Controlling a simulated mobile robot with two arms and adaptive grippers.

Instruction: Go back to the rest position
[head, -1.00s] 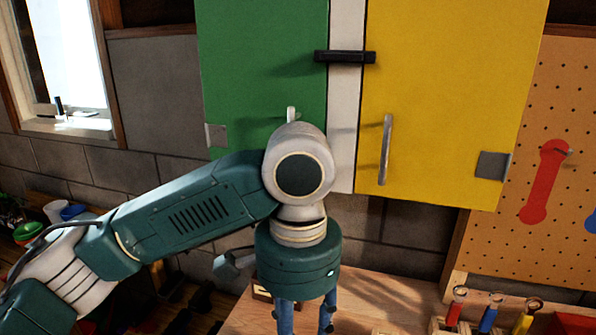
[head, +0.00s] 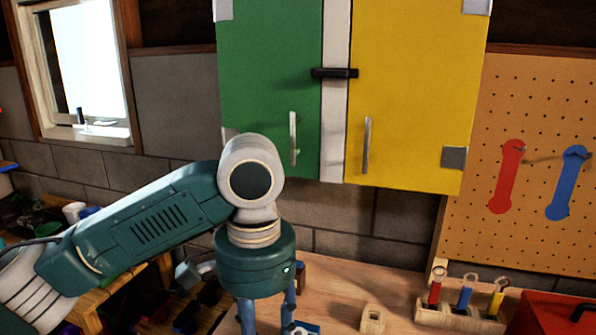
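My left arm comes in from the left, bent at a round grey joint. Its gripper (head: 267,312) points down at the bottom edge, in front of the wooden workbench (head: 335,285). Two blue fingers show apart at their upper parts. The fingertips are cut off by the frame, so I cannot tell whether they hold anything. My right gripper is not in view.
A wall cabinet has a green door (head: 270,75) and a yellow door (head: 415,90), both shut, with a black latch (head: 334,72) across them. A tool holder (head: 460,318), a small wooden block (head: 372,320) and a red toolbox (head: 550,315) stand on the bench.

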